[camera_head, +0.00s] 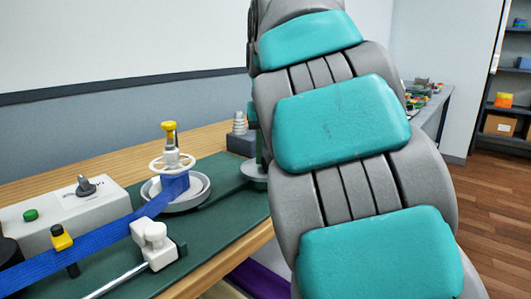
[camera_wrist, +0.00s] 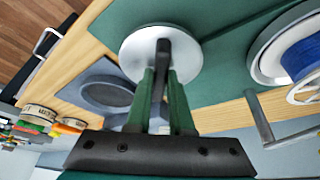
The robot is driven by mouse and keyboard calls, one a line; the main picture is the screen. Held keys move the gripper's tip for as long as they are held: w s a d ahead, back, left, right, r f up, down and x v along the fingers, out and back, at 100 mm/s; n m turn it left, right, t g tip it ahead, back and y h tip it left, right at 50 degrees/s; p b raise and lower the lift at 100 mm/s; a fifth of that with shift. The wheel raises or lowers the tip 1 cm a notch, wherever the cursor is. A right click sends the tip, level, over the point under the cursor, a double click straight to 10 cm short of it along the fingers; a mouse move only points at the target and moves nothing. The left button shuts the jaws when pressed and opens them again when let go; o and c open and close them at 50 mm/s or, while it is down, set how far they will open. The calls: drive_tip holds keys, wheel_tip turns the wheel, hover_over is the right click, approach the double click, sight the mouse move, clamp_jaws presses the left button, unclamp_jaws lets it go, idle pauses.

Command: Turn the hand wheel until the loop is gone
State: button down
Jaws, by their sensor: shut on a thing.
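My gripper (camera_wrist: 163,85) is shut on a dark bar (camera_wrist: 164,55) that stands on a round silver-grey disc (camera_wrist: 134,42). The disc also shows in the head view (camera_head: 252,175), partly behind my arm. Which wheel is the hand wheel is not certain. A white spoked wheel (camera_head: 160,164) with a yellow-topped post sits above a grey round dish to the left of my gripper. A blue strap (camera_head: 95,242) runs from the left edge up to this wheel's hub. It also shows in the wrist view (camera_wrist: 300,55). I cannot make out a clear loop in it.
A grey box (camera_head: 62,218) with a green button and dark knob stands left of the strap. A yellow-topped post (camera_head: 62,238) and a white-headed clamp (camera_head: 153,240) stand beside the strap. A grey stepped cone (camera_head: 239,124) is behind the disc. The wooden bench edge (camera_head: 235,257) is in front.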

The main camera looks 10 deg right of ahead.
idle(0.3)
drive_tip(key=m+h, duration=0.1)
drive_tip(key=m, duration=0.1)
drive_tip(key=shift+a+m, duration=0.15)
drive_tip(key=shift+m, duration=0.25)
drive_tip(key=shift+w+a+m+g+h, duration=0.1)
drive_tip(key=shift+m+g+h, duration=0.3)
drive_tip(key=shift+m, duration=0.85)
drive_tip(key=shift+m+g+h, duration=0.2)
drive_tip(key=shift+m+h, duration=0.3)
drive_tip(key=shift+m, duration=0.75)
drive_tip(key=c, duration=0.8)
unclamp_jaws()
